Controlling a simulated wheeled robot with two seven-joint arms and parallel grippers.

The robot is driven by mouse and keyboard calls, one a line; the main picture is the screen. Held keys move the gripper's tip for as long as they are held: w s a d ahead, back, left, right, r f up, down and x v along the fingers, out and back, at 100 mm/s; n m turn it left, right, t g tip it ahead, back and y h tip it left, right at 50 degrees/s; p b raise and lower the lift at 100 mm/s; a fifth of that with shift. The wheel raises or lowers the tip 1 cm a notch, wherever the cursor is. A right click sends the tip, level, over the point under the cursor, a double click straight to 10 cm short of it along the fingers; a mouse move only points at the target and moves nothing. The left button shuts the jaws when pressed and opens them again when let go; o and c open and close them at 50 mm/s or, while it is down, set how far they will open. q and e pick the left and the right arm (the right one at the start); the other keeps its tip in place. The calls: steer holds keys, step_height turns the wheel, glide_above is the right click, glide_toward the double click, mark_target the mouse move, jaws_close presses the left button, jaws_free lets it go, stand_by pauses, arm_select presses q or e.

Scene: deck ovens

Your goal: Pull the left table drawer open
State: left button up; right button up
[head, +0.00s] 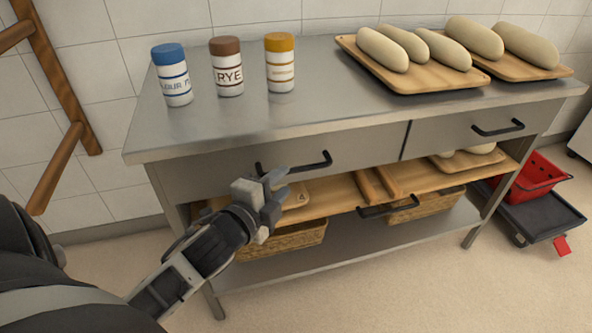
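The steel table (310,115) has two drawers side by side under its top. The left drawer (215,175) looks closed, its grey front flush with the table. Its black bar handle (315,163) is partly hidden at the left by my gripper. My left gripper (282,186) is just in front of and slightly below the handle's left part. Its fingers look apart with nothing between them. I cannot tell whether it touches the handle. The right drawer (455,130) also looks closed, with its own black handle (497,129). My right gripper is not in view.
Several labelled jars (227,68) and wooden trays (437,84) of pale loaves stand on the tabletop. Below the drawers are wooden boards (335,196), another black handle (388,208) and wicker baskets (285,240). A red basket (533,176) sits right. A wooden rack (62,92) stands left.

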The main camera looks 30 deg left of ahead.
mark_target(294, 172)
arm_select(q)
steer(key=w, duration=0.4)
steer(key=w+f, duration=0.1)
steer(key=shift+w+a, duration=0.2)
steer(key=shift+w, duration=0.2)
steer(key=shift+w+b, duration=0.3)
steer(key=shift+w, duration=0.1)
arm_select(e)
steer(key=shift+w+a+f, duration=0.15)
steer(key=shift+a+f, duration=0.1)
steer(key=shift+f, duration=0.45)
